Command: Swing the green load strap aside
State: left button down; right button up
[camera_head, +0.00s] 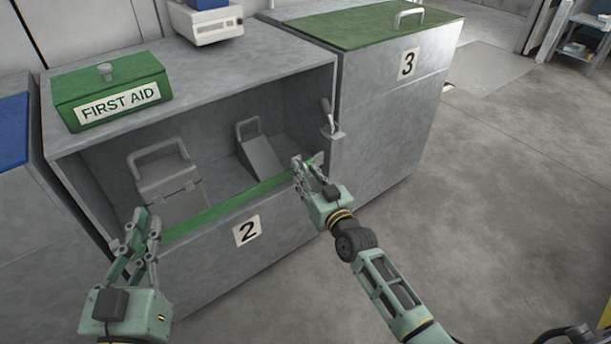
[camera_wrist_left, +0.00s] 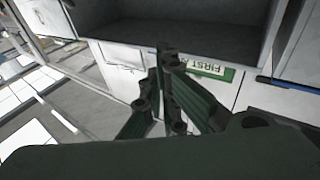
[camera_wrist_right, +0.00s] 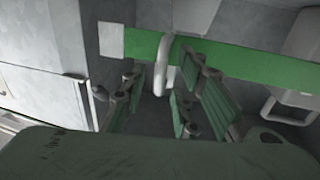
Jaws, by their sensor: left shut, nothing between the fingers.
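The green load strap (camera_head: 240,202) runs across the front opening of the grey bin marked 2 (camera_head: 285,232). My right gripper (camera_head: 306,168) is at the strap's right end. In the right wrist view its fingers (camera_wrist_right: 155,95) are spread either side of a grey upright loop (camera_wrist_right: 163,65) in front of the strap (camera_wrist_right: 260,66); I cannot tell if they touch it. My left gripper (camera_head: 143,222) is shut and empty near the strap's left end, hiding that end. Its closed fingers show in the left wrist view (camera_wrist_left: 165,60).
A green first aid box (camera_head: 108,92) and a white device (camera_head: 206,22) stand on top of the bin. Grey cases (camera_head: 165,178) with handles sit inside. A small lever (camera_head: 327,112) is at the opening's right edge. Bin 3 (camera_head: 385,120) adjoins; the floor right is clear.

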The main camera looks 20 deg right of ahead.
pick_arm(q)
jog(key=shift+s+r+t, duration=0.2)
jog(key=shift+r+t, duration=0.4)
jog(key=shift+r, duration=0.4)
pick_arm(e)
jog(key=shift+w+a, duration=0.1)
jog(key=shift+w, duration=0.5)
grip_shut()
